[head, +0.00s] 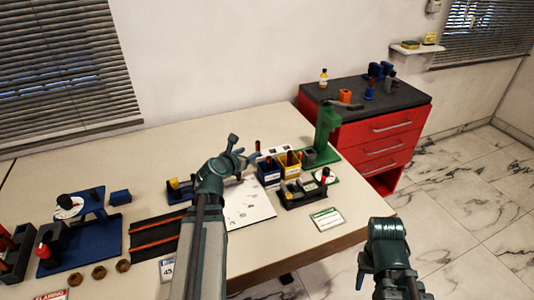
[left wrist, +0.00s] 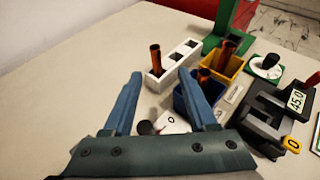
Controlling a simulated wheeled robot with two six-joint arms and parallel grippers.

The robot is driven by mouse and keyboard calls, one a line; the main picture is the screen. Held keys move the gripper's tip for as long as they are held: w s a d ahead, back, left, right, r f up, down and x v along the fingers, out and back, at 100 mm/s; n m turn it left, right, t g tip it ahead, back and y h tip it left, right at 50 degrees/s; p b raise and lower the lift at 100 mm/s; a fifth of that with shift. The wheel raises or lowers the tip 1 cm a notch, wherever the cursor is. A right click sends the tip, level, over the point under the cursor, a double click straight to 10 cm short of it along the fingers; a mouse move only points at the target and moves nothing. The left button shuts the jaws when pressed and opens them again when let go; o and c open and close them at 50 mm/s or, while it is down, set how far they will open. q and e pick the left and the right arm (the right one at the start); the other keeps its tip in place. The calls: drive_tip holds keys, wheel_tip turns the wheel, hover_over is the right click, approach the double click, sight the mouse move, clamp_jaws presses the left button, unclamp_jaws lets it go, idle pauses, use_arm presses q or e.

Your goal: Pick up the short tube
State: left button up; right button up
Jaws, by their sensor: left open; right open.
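Copper-brown tubes stand in three holders. One is in the white rack (left wrist: 172,73), one in the blue bin (left wrist: 187,98), and at least one in the yellow bin (left wrist: 232,72). The tube in the blue bin (left wrist: 204,75) shows least above its rim; the tube in the white rack (left wrist: 155,60) and the tube in the yellow bin (left wrist: 226,50) stand higher. Their full lengths are hidden. My left gripper (left wrist: 168,90) is open and empty, above the table beside the bins; it also shows in the head view (head: 245,160). My right gripper (head: 364,276) hangs off the table's right front edge.
A green stand (head: 322,140) rises behind the bins. A black gauge block (left wrist: 265,120) and a dial on a green base (left wrist: 268,68) stand right of them. A white sheet (head: 248,203) lies under my left arm. A red cabinet (head: 375,140) stands beyond the table.

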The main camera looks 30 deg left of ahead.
sight(259, 147)
use_arm(q)
drive_tip(key=b+x, duration=0.3)
drive_tip(key=x, duration=0.5)
drive_tip(key=shift+w+f, duration=0.2)
drive_tip(key=shift+w, duration=0.1)
drive_tip(key=shift+w, duration=0.1)
drive_tip(key=b+x, duration=0.1)
drive_tip(key=x, duration=0.1)
drive_tip(key=a+b+x, duration=0.1)
drive_tip(key=x, duration=0.1)
drive_tip(key=shift+w+f, duration=0.1)
drive_tip(key=shift+f, duration=0.2)
drive_tip(key=shift+w+d, duration=0.1)
drive_tip(key=shift+w, duration=0.2)
drive_tip(key=shift+c, duration=0.4)
clamp_jaws()
